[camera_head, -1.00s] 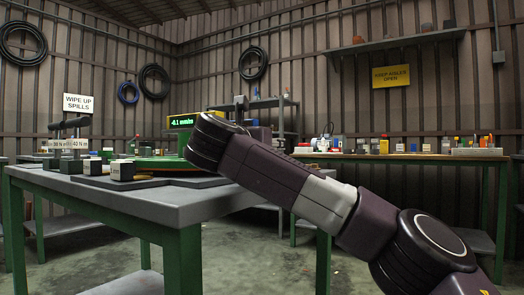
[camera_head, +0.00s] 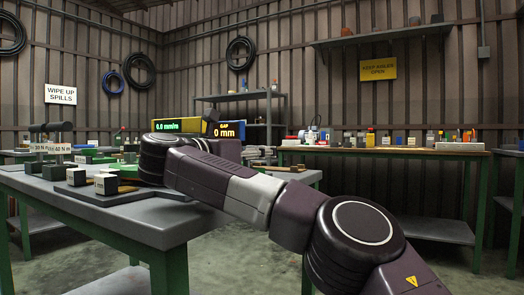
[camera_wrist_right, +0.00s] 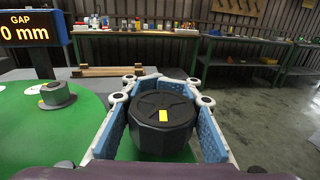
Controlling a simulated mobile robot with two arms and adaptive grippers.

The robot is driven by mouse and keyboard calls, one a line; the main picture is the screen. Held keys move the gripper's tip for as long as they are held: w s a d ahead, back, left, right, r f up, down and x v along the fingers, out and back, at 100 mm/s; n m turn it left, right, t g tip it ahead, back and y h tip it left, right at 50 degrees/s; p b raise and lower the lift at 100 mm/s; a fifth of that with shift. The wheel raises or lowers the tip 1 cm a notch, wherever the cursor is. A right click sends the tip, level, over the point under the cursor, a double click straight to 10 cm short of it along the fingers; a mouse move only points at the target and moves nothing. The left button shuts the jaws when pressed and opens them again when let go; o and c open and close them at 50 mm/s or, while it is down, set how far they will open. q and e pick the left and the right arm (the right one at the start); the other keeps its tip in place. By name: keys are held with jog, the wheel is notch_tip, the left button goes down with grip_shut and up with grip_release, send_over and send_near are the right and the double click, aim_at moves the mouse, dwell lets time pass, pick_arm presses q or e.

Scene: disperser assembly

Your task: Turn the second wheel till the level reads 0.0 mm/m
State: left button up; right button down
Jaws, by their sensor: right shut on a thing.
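The level's dark display (camera_head: 178,126) stands behind my right arm in the head view. Its small green digits seem to read 0.0 mm/m. In the right wrist view, a black faceted wheel (camera_wrist_right: 162,125) with a yellow mark on top sits over the green plate (camera_wrist_right: 30,125). In the head view my right arm hides the wheel and the gripper. My left gripper is not in view.
A gap display (camera_wrist_right: 25,32) reads 0 mm. A dark grey knob (camera_wrist_right: 57,95) stands on the green plate at left. Small pale-faced blocks (camera_head: 106,184) and weights with handles (camera_head: 52,140) are on the grey table (camera_head: 150,222). A back bench (camera_head: 430,152) holds many items.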

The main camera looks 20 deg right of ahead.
jog(key=shift+f, duration=0.2)
jog(key=c, duration=1.7)
grip_release()
jog(key=shift+s+r, duration=0.15)
jog(key=shift+o, duration=0.2)
jog(key=v, duration=0.9)
jog(key=shift+a+r, duration=0.1)
jog(key=shift+a, duration=0.15)
jog(key=shift+v, duration=1.3)
jog(key=shift+s+f, duration=0.15)
jog(key=shift+f, duration=0.1)
